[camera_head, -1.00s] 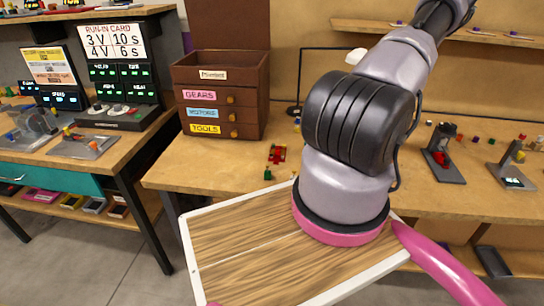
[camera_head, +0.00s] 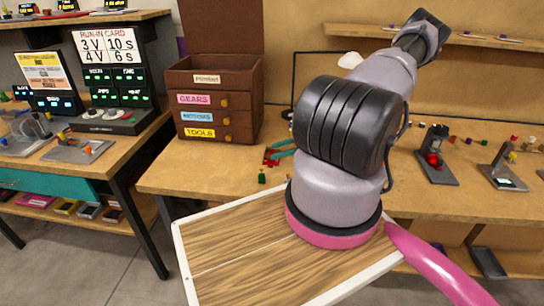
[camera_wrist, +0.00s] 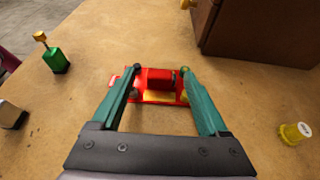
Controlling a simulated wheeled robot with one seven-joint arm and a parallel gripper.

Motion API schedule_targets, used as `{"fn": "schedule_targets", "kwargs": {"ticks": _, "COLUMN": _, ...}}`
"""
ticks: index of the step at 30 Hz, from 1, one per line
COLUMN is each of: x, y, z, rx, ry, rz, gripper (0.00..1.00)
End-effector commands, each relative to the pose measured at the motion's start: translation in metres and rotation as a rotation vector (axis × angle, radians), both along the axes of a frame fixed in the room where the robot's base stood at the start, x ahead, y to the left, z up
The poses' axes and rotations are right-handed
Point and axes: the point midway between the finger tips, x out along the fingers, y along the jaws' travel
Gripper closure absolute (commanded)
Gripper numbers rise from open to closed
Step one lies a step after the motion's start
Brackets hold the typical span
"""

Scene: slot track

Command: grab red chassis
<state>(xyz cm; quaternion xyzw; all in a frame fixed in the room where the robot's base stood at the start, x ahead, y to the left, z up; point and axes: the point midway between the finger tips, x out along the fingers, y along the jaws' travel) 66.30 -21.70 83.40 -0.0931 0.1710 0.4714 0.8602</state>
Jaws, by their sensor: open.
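The red chassis (camera_wrist: 157,78) lies on the wooden bench, centred in the wrist view, with a yellow part along its near edge. My gripper (camera_wrist: 161,70) is open, with its two green fingers on either side of the chassis. I cannot tell whether the fingers touch it. In the head view the chassis (camera_head: 270,159) shows in front of the drawer cabinet, and my gripper's green fingers (camera_head: 282,150) reach it from the right. My arm hides part of the gripper there.
A brown drawer cabinet (camera_head: 218,100) stands just behind the chassis. A small green object (camera_wrist: 57,60) is to the left and a yellow one (camera_wrist: 296,133) to the right in the wrist view. Black-based fixtures (camera_head: 436,160) stand farther right on the bench.

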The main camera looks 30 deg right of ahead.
Motion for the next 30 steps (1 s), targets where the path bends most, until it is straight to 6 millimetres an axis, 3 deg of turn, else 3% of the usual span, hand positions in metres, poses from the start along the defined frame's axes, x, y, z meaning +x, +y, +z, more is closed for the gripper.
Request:
{"fn": "schedule_targets", "kwargs": {"ticks": 8, "x": 0.002, "y": 0.003, "z": -0.002, "rx": -0.001, "ry": 0.000, "rz": 0.000, "gripper": 0.22}}
{"fn": "schedule_targets", "kwargs": {"ticks": 14, "x": 0.002, "y": 0.003, "z": -0.002, "rx": -0.001, "ry": 0.000, "rz": 0.000, "gripper": 0.95}}
{"fn": "schedule_targets", "kwargs": {"ticks": 15, "x": 0.002, "y": 0.003, "z": -0.002, "rx": -0.001, "ry": 0.000, "rz": 0.000, "gripper": 1.00}}
{"fn": "schedule_targets", "kwargs": {"ticks": 25, "x": 0.002, "y": 0.003, "z": 0.002, "rx": -0.002, "ry": -0.001, "rz": 0.000, "gripper": 1.00}}
{"fn": "schedule_targets", "kwargs": {"ticks": 30, "x": 0.002, "y": 0.003, "z": 0.020, "rx": -0.003, "ry": -0.001, "rz": 0.001, "gripper": 1.00}}
